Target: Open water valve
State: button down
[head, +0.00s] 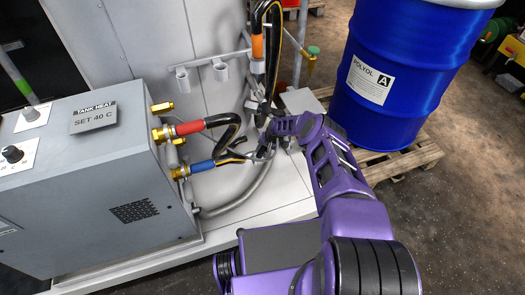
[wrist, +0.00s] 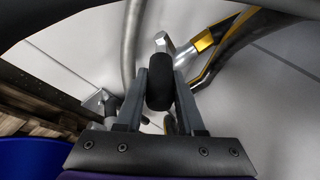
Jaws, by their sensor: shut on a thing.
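My gripper (wrist: 160,80) has its two grey fingers on either side of a rounded black grip (wrist: 159,90) in the wrist view, shut on it. A silver metal piece (wrist: 163,42) shows just beyond the grip. I take the grip to be the water valve's handle, but the valve body is not clear. In the head view my gripper (head: 270,125) is among the hoses at the foot of the grey panel, and the grip there is too small to make out.
A grey tank heat cabinet (head: 105,190) stands at the left, with a red-sleeved hose (head: 189,127) and a blue-sleeved hose (head: 202,165) on brass fittings. A blue drum (head: 400,95) stands on a wooden pallet (head: 410,160) at the right. A green-topped brass fitting (head: 313,52) is close behind. Open floor (head: 465,200) lies at the right.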

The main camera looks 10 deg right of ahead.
jog(key=c, duration=0.5)
grip_release()
jog(key=shift+s, duration=0.1)
jog(key=shift+r, duration=0.1)
jog(key=shift+r, duration=0.3)
jog(key=p+v, duration=0.5)
jog(key=v, duration=1.1)
jog(key=shift+s+d+r, duration=0.1)
jog(key=shift+d+r, duration=0.1)
jog(key=shift+r, duration=0.1)
